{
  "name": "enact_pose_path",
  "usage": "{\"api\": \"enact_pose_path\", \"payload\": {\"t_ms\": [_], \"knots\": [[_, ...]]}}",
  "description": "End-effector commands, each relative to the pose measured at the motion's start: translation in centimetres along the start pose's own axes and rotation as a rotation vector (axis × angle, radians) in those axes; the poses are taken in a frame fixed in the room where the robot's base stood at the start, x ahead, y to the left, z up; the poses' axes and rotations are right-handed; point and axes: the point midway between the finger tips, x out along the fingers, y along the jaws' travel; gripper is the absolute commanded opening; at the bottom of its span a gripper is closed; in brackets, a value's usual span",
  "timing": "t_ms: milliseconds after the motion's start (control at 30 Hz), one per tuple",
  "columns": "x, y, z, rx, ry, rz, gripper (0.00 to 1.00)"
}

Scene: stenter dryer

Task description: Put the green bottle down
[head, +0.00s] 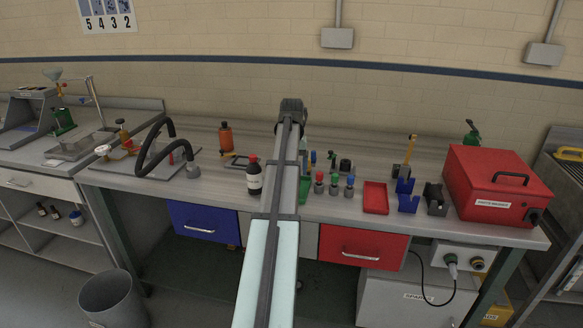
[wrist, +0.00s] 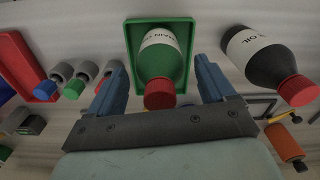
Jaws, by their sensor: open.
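The green bottle (wrist: 160,59) has a white label and a red cap. In the wrist view it is within the outline of a green tray (wrist: 133,35), its cap towards me. My gripper (wrist: 160,70) is open, with one blue finger on each side of the bottle and a visible gap at both sides. In the head view my arm hides the gripper and most or all of the bottle. A part of the green tray (head: 305,188) shows there just right of the arm.
A dark bottle with a red cap (head: 254,177) stands close left of my arm; its label reads "OIL" in the wrist view (wrist: 262,50). Several small capped vials (head: 334,185) and a red tray (head: 376,198) are to the right. A red case (head: 497,180) stands at the bench's right end.

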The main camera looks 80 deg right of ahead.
Motion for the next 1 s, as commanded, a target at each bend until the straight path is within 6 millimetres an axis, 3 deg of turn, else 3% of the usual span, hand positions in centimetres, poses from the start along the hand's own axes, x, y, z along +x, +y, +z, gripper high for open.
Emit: {"api": "enact_pose_path", "payload": {"t_ms": [367, 800, 1000], "knots": [[-1.0, 0.0, -0.1, 0.0, 0.001, 0.0, 0.83], [-6.8, 0.0, -0.1, 0.0, 0.001, 0.0, 0.83], [-7.8, 0.0, 0.0, 0.0, 0.0, 0.0, 0.83]]}}
